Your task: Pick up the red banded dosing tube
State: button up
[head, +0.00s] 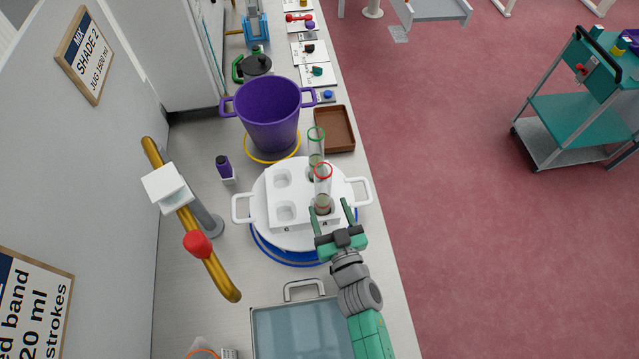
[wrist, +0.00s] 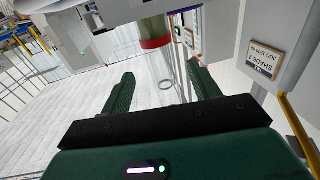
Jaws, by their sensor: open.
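The red banded dosing tube (head: 323,186) is clear, with a red ring at its top and brownish contents low down. It stands upright in the white rack (head: 280,211), at the front right. A green banded tube (head: 316,142) stands just behind it. My gripper (head: 331,208) is open at the front of the rack, its fingers pointing toward the red banded tube. In the wrist view, which is upside down, a clear tube with a reddish-brown part (wrist: 156,36) lines up between the open fingers (wrist: 162,72). I see no finger contact; exact depth is unclear.
Behind are a purple pot (head: 268,112) and brown tray (head: 334,130). A gold bar with a red knob (head: 197,244) stands left. A glassy blue-grey basin (head: 290,328) lies in front.

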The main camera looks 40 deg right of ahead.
aim_at(320, 188)
jog(key=b+x, duration=0.1)
jog(key=x, duration=0.6)
jog(key=shift+w+b, duration=0.15)
jog(key=shift+b, duration=0.15)
jog(key=shift+r, duration=0.15)
jog(key=c, duration=1.1)
